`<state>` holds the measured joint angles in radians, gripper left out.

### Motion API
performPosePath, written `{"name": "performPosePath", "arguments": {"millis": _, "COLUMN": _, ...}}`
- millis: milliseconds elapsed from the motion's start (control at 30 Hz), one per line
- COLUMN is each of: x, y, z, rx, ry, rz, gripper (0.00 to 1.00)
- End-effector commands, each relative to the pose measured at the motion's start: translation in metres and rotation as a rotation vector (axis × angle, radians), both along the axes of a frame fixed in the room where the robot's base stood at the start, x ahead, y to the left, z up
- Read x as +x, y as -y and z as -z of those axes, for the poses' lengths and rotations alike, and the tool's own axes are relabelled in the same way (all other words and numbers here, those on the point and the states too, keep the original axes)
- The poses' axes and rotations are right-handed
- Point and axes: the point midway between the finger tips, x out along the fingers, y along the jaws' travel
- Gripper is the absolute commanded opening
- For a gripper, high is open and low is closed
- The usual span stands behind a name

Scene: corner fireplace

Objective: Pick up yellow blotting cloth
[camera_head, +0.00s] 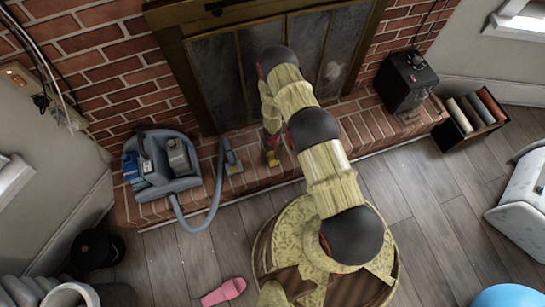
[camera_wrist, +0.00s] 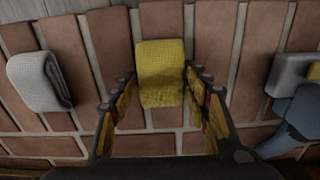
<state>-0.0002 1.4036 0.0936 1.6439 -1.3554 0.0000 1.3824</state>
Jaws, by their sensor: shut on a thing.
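The yellow blotting cloth (camera_wrist: 161,72) is a folded, textured piece between the two fingers of my gripper (camera_wrist: 158,82) in the wrist view. The fingers are shut on its sides, over the brick hearth. In the head view my gripper (camera_head: 271,150) is low at the hearth in front of the fireplace doors, and a small bit of the yellow cloth (camera_head: 273,159) shows at its tip. Whether the cloth still touches the bricks is hard to tell.
A folded grey cloth (camera_wrist: 38,81) lies on the bricks to one side. On the other side is a vacuum nozzle (camera_head: 231,157), joined by a hose to a blue-grey cleaning machine (camera_head: 160,165). A black box (camera_head: 406,80) stands on the hearth at right. Wooden floor lies in front.

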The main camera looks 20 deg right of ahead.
Motion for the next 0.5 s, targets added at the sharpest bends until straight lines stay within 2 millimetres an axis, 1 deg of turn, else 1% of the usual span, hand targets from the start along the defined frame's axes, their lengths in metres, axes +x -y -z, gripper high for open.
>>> {"name": "performPosePath", "arguments": {"millis": 267, "x": 0.000, "y": 0.000, "z": -0.002, "rx": 0.000, "ry": 0.000, "rz": 0.000, "gripper": 0.26}}
{"name": "performPosePath", "arguments": {"millis": 367, "x": 0.000, "y": 0.000, "z": -0.007, "rx": 0.000, "ry": 0.000, "rz": 0.000, "gripper": 0.26}}
{"name": "performPosePath", "arguments": {"millis": 500, "x": 0.001, "y": 0.000, "z": -0.020, "rx": 0.000, "ry": 0.001, "rz": 0.001, "gripper": 0.26}}
